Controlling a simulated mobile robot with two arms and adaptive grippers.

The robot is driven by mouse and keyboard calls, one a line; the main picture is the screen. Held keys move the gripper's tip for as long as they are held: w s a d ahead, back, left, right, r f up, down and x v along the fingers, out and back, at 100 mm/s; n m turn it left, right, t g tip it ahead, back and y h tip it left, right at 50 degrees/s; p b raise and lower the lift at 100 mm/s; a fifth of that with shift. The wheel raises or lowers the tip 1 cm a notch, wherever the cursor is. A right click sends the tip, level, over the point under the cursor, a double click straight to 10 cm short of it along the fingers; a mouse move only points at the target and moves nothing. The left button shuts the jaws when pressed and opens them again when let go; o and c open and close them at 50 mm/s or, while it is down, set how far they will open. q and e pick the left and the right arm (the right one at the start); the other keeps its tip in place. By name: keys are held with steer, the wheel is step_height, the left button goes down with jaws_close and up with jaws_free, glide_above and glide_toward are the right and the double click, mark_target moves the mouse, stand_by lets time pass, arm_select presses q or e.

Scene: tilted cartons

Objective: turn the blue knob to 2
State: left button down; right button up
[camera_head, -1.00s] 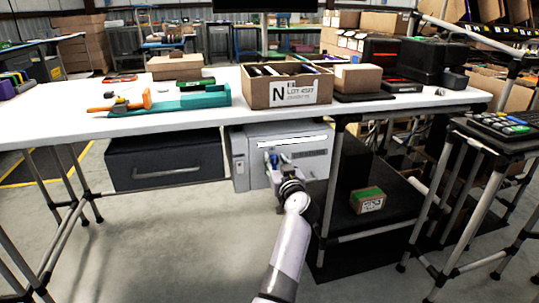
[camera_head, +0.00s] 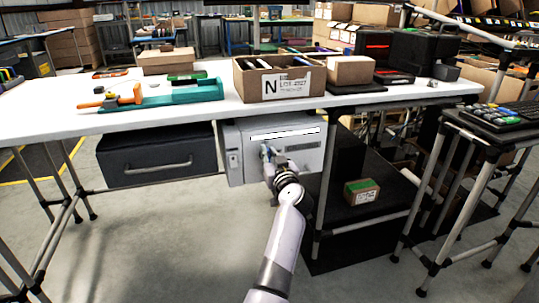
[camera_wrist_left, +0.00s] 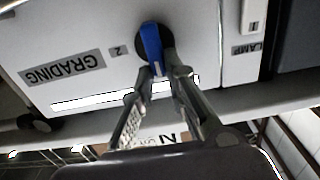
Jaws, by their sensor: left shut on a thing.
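The blue knob (camera_wrist_left: 152,48) sits on the front of a light grey box under the table. In the left wrist view, which is upside down, it is an upright blue bar on a dark round base. A small "2" label (camera_wrist_left: 118,50) is just left of it, and a "GRADING" label (camera_wrist_left: 62,69) is further left. My left gripper (camera_wrist_left: 161,74) has a finger on each side of the knob and is shut on it. In the head view my left gripper (camera_head: 270,158) is at the box front and mostly hides the knob. My right gripper is not in view.
The grey box (camera_head: 308,150) hangs under the white table (camera_head: 60,118), beside a dark drawer (camera_head: 125,160). A "LAMP" label (camera_wrist_left: 247,47) with a switch is on the panel's right in the wrist view. A black lower shelf (camera_head: 335,235) stands right of my arm.

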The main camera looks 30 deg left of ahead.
arm_select(q)
steer(key=shift+m, duration=0.3)
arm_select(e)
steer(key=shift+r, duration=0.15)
arm_select(q)
steer(key=m, duration=0.4)
steer(key=shift+w+d+m, duration=0.3)
steer(key=shift+w, duration=0.1)
steer(key=shift+w+d+m, duration=0.1)
steer(key=shift+m, duration=0.4)
steer(key=shift+w+d+f+m+p, duration=0.15)
steer(key=shift+f+m+p, duration=0.4)
steer(key=shift+m, duration=1.5)
steer(key=shift+w+d+f+m+p, duration=0.15)
steer(key=shift+m+p, duration=0.7)
steer(key=shift+m, duration=1.15)
steer(key=shift+w+d+f+m+p, duration=0.15)
steer(key=shift+f+m+p, duration=0.45)
steer(key=shift+m, duration=1.45)
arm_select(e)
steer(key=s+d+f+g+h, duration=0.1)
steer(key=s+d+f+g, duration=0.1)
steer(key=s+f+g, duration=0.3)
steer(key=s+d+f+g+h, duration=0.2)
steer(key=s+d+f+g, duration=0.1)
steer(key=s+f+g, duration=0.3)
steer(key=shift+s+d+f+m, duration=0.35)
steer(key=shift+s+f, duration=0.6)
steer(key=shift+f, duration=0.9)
